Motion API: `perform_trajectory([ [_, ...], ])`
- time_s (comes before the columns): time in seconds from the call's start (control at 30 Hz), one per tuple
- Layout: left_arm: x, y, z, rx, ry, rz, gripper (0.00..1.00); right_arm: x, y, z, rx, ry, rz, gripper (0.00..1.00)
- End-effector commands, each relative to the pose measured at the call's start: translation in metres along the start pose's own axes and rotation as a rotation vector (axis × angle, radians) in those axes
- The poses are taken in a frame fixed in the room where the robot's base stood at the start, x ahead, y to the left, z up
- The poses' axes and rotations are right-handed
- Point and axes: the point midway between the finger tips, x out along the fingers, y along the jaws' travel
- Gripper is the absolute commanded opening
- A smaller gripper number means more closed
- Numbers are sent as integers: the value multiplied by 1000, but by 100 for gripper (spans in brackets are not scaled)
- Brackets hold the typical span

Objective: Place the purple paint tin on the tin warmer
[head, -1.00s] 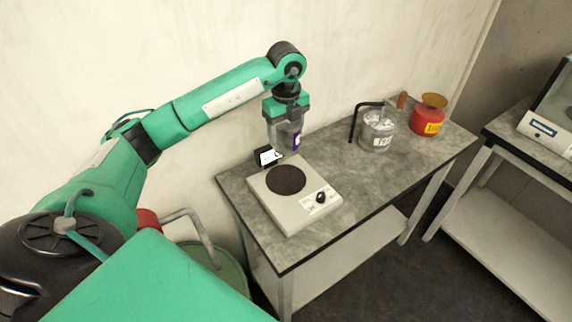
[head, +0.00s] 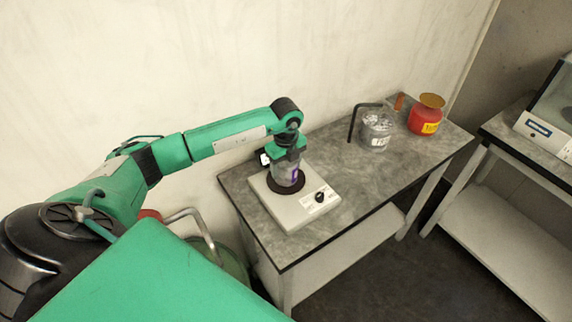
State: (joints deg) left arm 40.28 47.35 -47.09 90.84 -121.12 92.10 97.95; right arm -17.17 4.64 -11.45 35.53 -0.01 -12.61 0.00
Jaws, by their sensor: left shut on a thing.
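The paint tin (head: 286,176) is a small grey, clear-looking tin with a purple label on its right side. My left gripper (head: 287,157) is shut on its upper part from above. The tin is upright over the dark round plate of the tin warmer (head: 296,211), and its base looks to be at the plate. I cannot tell if it rests there fully. The warmer is a pale box with a black knob on its front right, on the grey table. My right gripper is not in view.
A clear jar with a label (head: 376,131) and a black bent rod stand further back on the grey table (head: 372,178). A red tin with a yellow label (head: 425,120) stands beyond. The table's middle is clear. Another table with a machine (head: 545,130) is at right.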

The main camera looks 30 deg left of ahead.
Motion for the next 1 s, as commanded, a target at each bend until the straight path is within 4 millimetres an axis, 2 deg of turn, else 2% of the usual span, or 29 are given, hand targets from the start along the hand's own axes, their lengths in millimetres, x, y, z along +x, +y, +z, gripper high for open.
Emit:
perform_trajectory([
  [0.17,3,0,0,0,0,-1,30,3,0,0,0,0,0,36],
  [0.2,4,0,0,0,0,0,66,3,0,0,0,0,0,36],
  [0.3,3,0,0,0,0,0,86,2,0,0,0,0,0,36],
  [0.67,-2,0,0,0,0,0,86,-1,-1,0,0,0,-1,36],
  [0.73,-6,-1,0,1,-1,-2,86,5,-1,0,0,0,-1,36],
  [0.87,-28,-1,1,2,-3,-4,86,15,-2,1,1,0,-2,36],
  [1.0,-60,-1,1,1,-3,-5,86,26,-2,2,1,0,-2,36],
])
